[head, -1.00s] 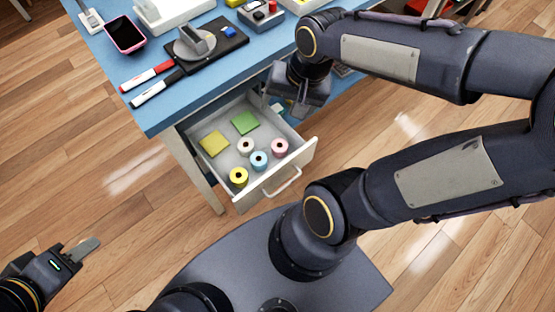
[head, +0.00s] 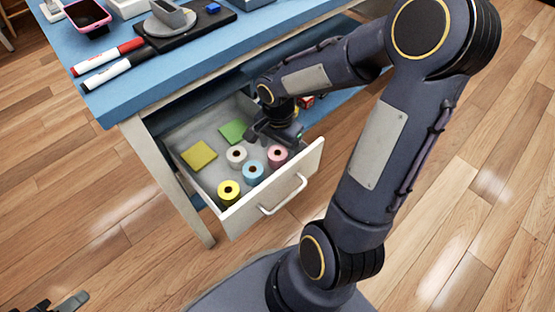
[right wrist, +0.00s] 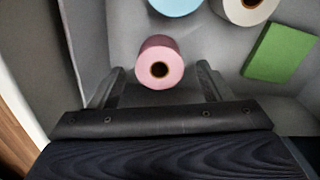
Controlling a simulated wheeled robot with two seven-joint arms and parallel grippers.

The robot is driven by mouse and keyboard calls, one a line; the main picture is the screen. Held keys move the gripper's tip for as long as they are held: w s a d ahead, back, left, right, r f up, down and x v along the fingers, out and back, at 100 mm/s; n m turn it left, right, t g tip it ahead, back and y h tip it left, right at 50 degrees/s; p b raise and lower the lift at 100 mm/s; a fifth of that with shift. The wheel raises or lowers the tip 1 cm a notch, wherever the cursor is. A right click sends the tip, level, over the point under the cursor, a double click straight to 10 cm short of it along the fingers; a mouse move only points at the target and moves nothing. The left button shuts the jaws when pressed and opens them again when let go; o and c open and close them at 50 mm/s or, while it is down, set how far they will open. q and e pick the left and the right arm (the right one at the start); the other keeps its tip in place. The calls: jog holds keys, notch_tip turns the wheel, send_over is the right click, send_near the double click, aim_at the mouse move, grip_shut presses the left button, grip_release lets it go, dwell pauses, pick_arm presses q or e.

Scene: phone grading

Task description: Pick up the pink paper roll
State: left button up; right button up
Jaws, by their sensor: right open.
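The pink paper roll (head: 277,155) stands upright in the open drawer (head: 268,187), near its right side. In the right wrist view the pink roll (right wrist: 159,63) lies ahead of my open right gripper (right wrist: 164,82), roughly centred between the two fingers. My right gripper (head: 273,132) is inside the drawer opening, just behind and above the pink roll in the head view. The fingers are not closed on it.
A blue roll (head: 252,172), a white roll (head: 236,156) and a yellow roll (head: 229,192) stand close by in the drawer. A green pad (head: 234,132) and a yellow pad (head: 199,154) lie behind them. The blue tabletop (head: 180,62) overhangs the drawer's back.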

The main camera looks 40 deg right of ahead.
aim_at(279, 152)
notch_tip(279, 152, down, 3)
jog(key=shift+f+b, duration=0.2)
jog(key=shift+b, duration=0.35)
jog(key=shift+r, duration=0.1)
jog(key=c, duration=1.1)
